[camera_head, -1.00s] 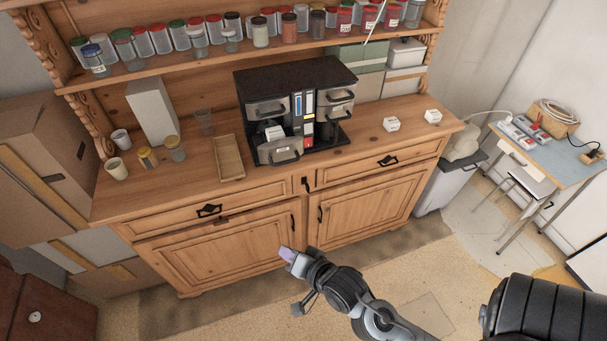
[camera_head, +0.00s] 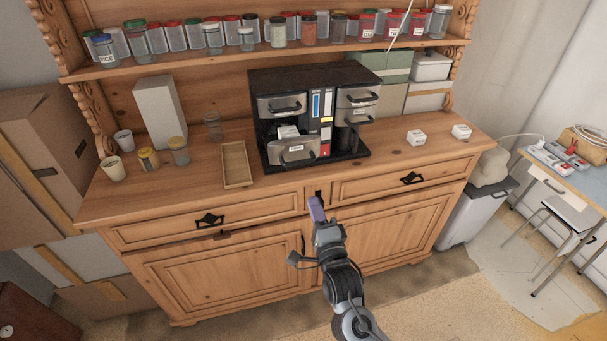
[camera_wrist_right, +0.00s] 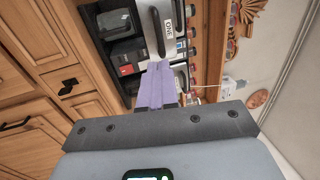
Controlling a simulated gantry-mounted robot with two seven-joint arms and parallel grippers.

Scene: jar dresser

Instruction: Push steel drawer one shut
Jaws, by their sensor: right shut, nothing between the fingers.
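The steel drawer one (camera_head: 283,155) is the lower left drawer of a black desk unit (camera_head: 305,78) on the dresser top. It stands pulled out toward me, with a dark handle and a white label; a small white box (camera_head: 287,131) shows at its opening. In the right wrist view the drawer front (camera_wrist_right: 157,45) carries a label reading ONE. My right gripper (camera_head: 316,209) has purple fingertips, shut and empty. In the head view it appears below the drawer, at the dresser's front edge, apart from it. The wrist view shows its fingertips (camera_wrist_right: 158,72) pointing toward the drawer. My left gripper is out of view.
A wooden tray (camera_head: 237,166) lies left of the unit, with jars and cups further left. A shelf of jars (camera_head: 200,57) runs above. The dresser top just right of the unit is clear.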

